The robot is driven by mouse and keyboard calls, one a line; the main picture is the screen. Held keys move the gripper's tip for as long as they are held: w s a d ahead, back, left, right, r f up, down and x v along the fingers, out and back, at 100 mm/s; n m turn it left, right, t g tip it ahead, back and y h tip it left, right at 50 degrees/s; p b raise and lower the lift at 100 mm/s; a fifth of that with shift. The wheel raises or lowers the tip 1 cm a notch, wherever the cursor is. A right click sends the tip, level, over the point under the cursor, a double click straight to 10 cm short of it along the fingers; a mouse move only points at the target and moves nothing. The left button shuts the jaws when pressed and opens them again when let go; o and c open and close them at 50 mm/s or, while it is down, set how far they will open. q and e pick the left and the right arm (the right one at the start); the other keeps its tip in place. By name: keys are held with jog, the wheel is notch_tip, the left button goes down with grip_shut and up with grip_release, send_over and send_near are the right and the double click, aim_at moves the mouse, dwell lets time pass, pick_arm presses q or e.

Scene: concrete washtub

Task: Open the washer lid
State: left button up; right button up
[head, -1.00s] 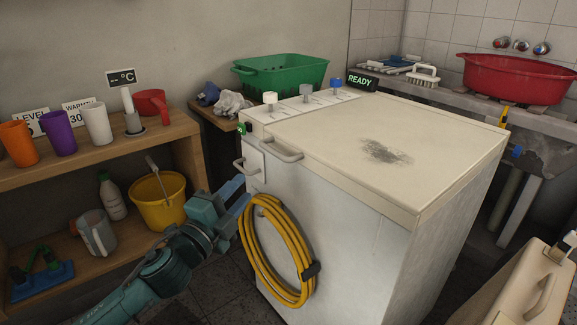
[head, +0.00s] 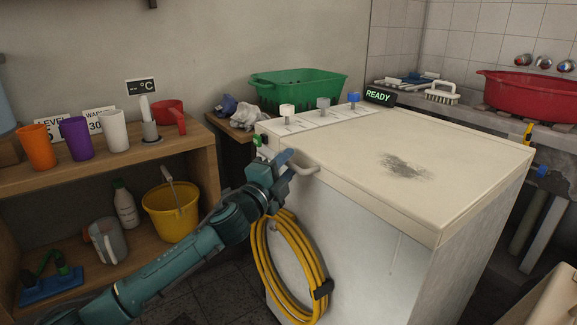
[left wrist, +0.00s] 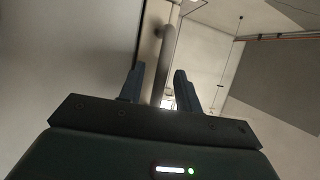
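The washer is a white box with a beige lid (head: 340,160) that lies flat and closed on top, with a dark stain on it. A light handle (head: 305,168) sticks out at the lid's front left. My left gripper (head: 282,168) is at the front, close to the handle's left end and partly covering it. In the left wrist view, the two fingers (left wrist: 160,88) are apart. A grey bar (left wrist: 167,60), apparently the handle, shows between them; I cannot tell whether they touch it. My right gripper is not in view.
A yellow hose coil (head: 290,265) hangs on the washer's front, below my left arm. The shelf (head: 205,150) at left holds cups and a yellow bucket (head: 172,208).

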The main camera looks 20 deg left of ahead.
pick_arm(q)
jog(key=shift+w+d+r, duration=0.1)
jog(key=shift+w, duration=0.4)
grip_shut()
dwell(0.3)
